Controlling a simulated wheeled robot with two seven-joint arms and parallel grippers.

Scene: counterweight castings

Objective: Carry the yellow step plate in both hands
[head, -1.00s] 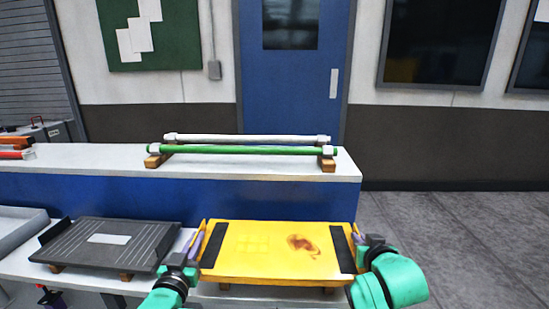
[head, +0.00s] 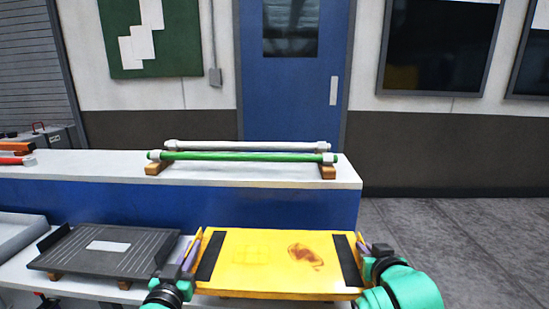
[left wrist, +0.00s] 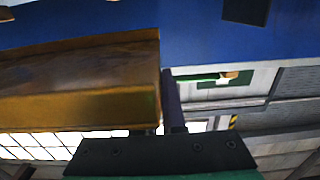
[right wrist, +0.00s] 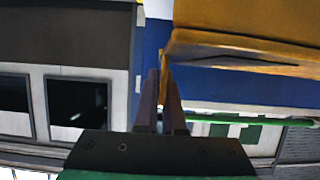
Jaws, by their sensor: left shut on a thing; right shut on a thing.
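The yellow step plate (head: 275,262) has a black strip near each end and a brown smear right of its middle. It looks level, above the front white shelf. My left gripper (head: 190,251) is shut on its left end, and my right gripper (head: 362,248) is shut on its right end. In the left wrist view the plate (left wrist: 80,85) runs to the left from the fingers (left wrist: 172,105). In the right wrist view the plate (right wrist: 240,55) is at upper right, with its end at the fingers (right wrist: 163,100). The gap beneath it is hidden.
A grey ribbed plate (head: 70,258) lies on blocks close to the left. Behind, a green bar (head: 240,157) and a white bar (head: 250,146) rest on wooden blocks on a raised white ledge (head: 100,172). Open floor (head: 450,235) lies to the right.

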